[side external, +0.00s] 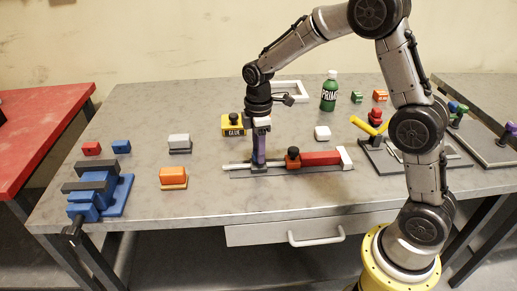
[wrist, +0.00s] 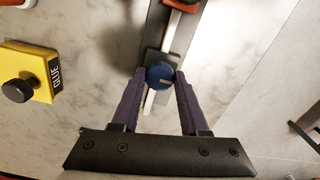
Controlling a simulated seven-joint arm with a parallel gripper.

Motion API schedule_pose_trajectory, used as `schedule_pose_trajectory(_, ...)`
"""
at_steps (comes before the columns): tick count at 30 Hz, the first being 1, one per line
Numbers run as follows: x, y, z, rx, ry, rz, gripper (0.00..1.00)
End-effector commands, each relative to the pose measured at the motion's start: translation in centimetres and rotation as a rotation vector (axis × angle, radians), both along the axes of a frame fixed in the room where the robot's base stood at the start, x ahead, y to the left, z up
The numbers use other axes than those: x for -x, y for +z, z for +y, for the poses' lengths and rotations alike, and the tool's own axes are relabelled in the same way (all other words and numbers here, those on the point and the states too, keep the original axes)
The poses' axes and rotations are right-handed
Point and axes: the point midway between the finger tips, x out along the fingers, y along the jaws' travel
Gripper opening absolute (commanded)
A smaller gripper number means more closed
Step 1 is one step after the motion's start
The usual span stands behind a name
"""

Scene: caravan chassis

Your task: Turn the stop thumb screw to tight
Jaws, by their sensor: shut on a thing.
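The stop thumb screw (wrist: 159,74) is a round blue knob with a small light mark on its top. It sits on a dark stop block (wrist: 152,59) on the pale rod of the slide fixture (side external: 338,169). My gripper (wrist: 163,74) points down with its purple fingers on either side of the knob, shut on it. In the side view my gripper (side external: 259,163) stands upright over the left part of the fixture, and its fingers hide the knob there. How tight the screw is cannot be told.
A red block (side external: 320,158) and a black-knobbed orange clamp (side external: 293,157) sit right of my gripper on the fixture. A yellow glue box (side external: 233,128) stands close behind left. The table front before the fixture is clear.

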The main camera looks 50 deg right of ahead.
Motion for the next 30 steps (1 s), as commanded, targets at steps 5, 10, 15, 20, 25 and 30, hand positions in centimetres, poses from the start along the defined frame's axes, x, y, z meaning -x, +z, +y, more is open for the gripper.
schedule_pose_trajectory(5, -0.06, 0.10, 0.00, 0.000, -0.050, -0.002, 0.00)
schedule_pose_trajectory(10, -0.03, 0.09, 0.01, -0.001, -0.153, -0.002, 0.00)
schedule_pose_trajectory(15, -0.02, 0.11, 0.03, -0.001, -0.299, -0.002, 0.00)
schedule_pose_trajectory(20, -0.04, 0.13, 0.04, -0.002, -0.451, -0.003, 0.00)
schedule_pose_trajectory(25, -0.07, 0.14, 0.06, -0.002, -0.612, -0.004, 0.00)
schedule_pose_trajectory(30, -0.08, 0.15, 0.08, -0.002, -0.774, -0.005, 0.00)
